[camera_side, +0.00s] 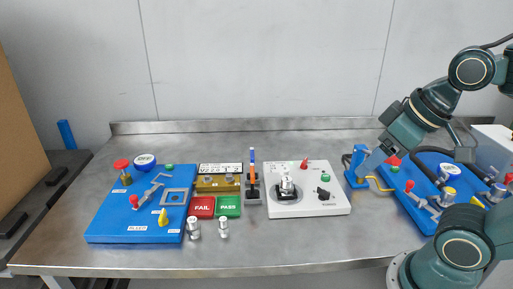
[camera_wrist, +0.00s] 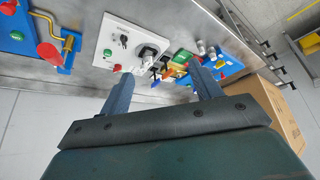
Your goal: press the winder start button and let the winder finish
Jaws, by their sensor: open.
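A white station (camera_side: 337,204) stands right of the table's middle, with a metal part in a black central fixture (camera_side: 287,191). I take it for the winder, but its label is too small to read. On it are a green button (camera_side: 325,177), a black knob (camera_side: 323,194) and a red control (camera_side: 304,164). The wrist view also shows the white station (camera_wrist: 124,26) and green button (camera_wrist: 108,52). My gripper (camera_side: 366,168) is right of the station, apart from the green button. In the wrist view my gripper (camera_wrist: 160,70) is open, with nothing visible between its fingers.
A blue post (camera_side: 357,160) and yellow crank (camera_side: 381,186) stand close to my gripper. A blue station (camera_side: 425,215) lies on the right and another blue board (camera_side: 110,218) on the left. FAIL (camera_side: 202,207) and PASS (camera_side: 228,206) pads lie between. The front table strip is mostly clear.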

